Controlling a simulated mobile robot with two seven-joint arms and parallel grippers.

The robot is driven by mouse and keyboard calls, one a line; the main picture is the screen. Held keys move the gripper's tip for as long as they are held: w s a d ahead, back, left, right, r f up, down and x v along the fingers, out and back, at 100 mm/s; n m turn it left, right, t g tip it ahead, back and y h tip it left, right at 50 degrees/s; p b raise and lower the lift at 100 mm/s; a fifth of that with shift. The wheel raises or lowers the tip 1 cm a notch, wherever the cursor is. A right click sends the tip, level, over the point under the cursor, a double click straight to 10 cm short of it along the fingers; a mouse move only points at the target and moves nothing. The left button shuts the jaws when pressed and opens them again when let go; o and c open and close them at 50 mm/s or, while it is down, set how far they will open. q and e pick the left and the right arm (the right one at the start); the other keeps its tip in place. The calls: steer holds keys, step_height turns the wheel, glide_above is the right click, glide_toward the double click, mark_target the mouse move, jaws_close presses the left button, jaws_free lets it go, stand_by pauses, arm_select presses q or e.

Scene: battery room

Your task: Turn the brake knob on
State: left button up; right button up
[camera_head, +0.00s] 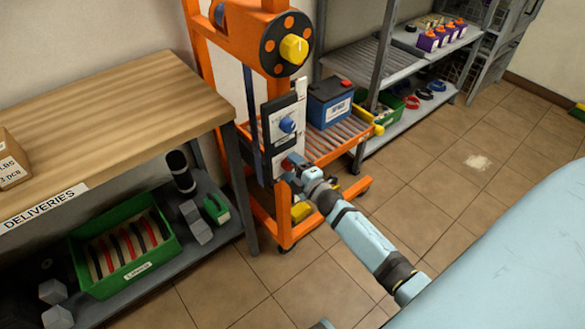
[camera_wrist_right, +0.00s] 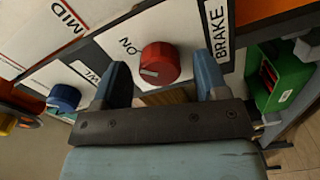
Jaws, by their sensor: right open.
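The red brake knob (camera_wrist_right: 160,62) sits on a white panel between the printed words ON and BRAKE in the right wrist view. A white pointer mark shows on its face. My right gripper (camera_wrist_right: 161,76) is open, with one blue finger on each side of the knob; I cannot tell whether they touch it. In the head view my right gripper (camera_head: 291,168) is at the lower panel of the orange lift and mostly covers the knob. My left gripper is not in view.
A blue knob (camera_wrist_right: 64,97) is on the neighbouring panel; it also shows above my gripper in the head view (camera_head: 287,124). The orange lift (camera_head: 285,218) carries a blue battery (camera_head: 331,100) on rollers. A wooden table (camera_head: 110,115) stands left. Floor is clear at right.

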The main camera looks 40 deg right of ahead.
arm_select(q)
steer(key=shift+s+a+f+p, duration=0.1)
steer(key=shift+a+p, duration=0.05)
steer(key=shift+p, duration=0.5)
arm_select(e)
steer(key=s+d, duration=0.1)
steer(key=s, duration=1.2)
steer(key=shift+s, duration=0.35)
